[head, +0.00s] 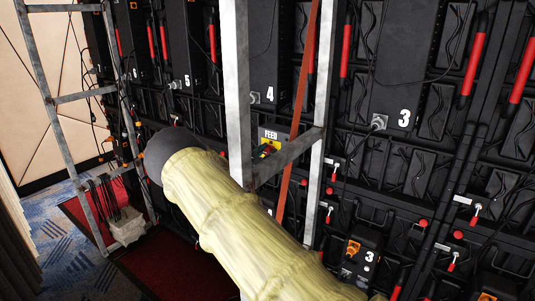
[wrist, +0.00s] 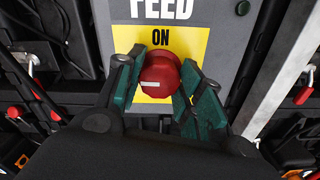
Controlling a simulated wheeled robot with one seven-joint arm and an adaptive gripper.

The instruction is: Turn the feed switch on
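The feed switch is a round red knob (wrist: 160,75) with a white mark that lies nearly level and toward its left side. It sits on a grey box (wrist: 222,42) with a yellow plate that reads ON above the knob, under the word FEED. In the head view the feed box (head: 271,135) shows behind a metal ladder rail. My gripper (wrist: 163,80) has its green pads on either side of the knob, very close to it. I cannot tell whether both pads press on it. In the head view the gripper is mostly hidden.
A grey metal ladder (head: 238,90) stands in front of the wall, right beside my arm. An orange-red strap (head: 297,110) hangs near it. Black panel backs (head: 408,60) with red handles and cables fill the wall. Another ladder (head: 70,98) stands at left.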

